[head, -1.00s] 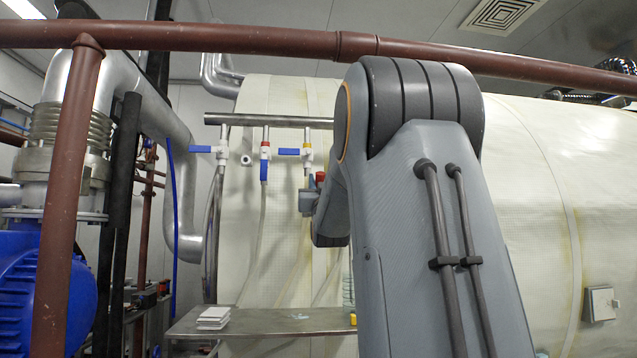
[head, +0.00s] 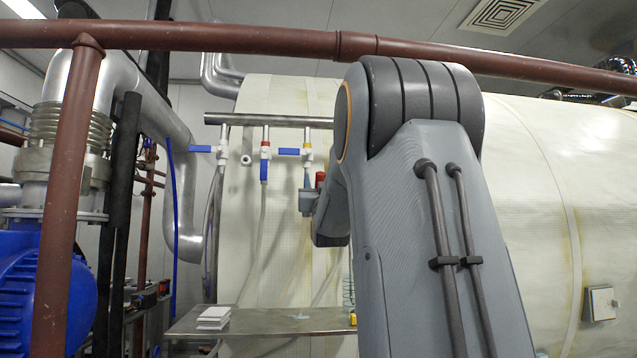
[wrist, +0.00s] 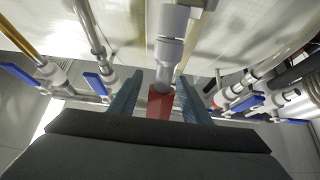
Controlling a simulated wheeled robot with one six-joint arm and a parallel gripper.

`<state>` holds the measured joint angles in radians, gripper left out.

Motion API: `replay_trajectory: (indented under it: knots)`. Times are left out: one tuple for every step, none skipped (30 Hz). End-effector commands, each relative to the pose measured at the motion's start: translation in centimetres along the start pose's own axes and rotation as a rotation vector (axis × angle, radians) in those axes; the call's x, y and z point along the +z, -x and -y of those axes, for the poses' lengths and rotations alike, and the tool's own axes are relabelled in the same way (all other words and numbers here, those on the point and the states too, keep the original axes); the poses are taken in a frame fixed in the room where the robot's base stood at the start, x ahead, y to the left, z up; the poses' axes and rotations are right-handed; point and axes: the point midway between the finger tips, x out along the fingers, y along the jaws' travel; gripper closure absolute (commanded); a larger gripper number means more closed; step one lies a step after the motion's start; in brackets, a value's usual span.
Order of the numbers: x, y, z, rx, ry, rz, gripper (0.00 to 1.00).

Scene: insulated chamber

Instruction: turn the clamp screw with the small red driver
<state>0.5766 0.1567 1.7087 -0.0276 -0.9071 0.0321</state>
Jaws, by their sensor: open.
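My gripper (wrist: 158,92) is open, with its two blue-grey fingers apart. A red block-like piece (wrist: 160,104) stands between them, with gaps visible on both sides. A grey-white fitting (wrist: 167,55) lies beyond it, in line with it; I cannot tell if they are joined. In the head view a small red piece (head: 320,178) shows beside a finger of my gripper (head: 308,182), below the right-hand valve; most of the wrist is behind my arm. I cannot tell whether the red piece is the driver, and I cannot make out the clamp screw.
A horizontal pipe (head: 268,121) carries several valves with blue handles (head: 288,152) in front of the pale tank (head: 540,190). A brown pipe (head: 230,39) crosses above.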

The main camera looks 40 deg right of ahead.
Motion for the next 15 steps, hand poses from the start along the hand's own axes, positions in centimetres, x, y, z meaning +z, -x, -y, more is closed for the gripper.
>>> replay_trajectory:
  knots:
    - [0.1,0.0,0.0,0.0,0.0,0.001,0.57]
    - [0.1,0.1,0.0,0.0,0.0,0.001,0.57]
    - [0.1,0.2,0.0,0.0,0.0,0.001,0.57]
    - [0.1,0.5,0.0,0.0,0.0,0.0,0.57]
    - [0.1,0.7,0.0,0.0,0.0,0.0,0.57]
    - [0.0,1.1,0.0,0.0,0.0,-0.001,0.57]
    - [0.1,1.6,0.0,0.0,0.0,-0.001,0.57]
    - [0.2,2.0,0.0,0.0,0.0,0.0,0.57]
    - [0.1,2.7,0.0,0.0,0.0,-0.001,0.57]
    - [0.2,3.2,0.0,0.0,0.0,0.0,0.57]
    - [0.2,3.7,0.0,0.0,0.0,0.0,0.57]
    - [0.2,4.4,0.0,0.0,0.0,0.0,0.57]
    - [0.2,4.8,0.0,0.0,0.0,0.0,0.57]
    - [0.2,5.3,0.0,0.0,0.0,0.0,0.57]
    - [0.1,5.9,0.0,0.0,0.0,-0.001,0.57]
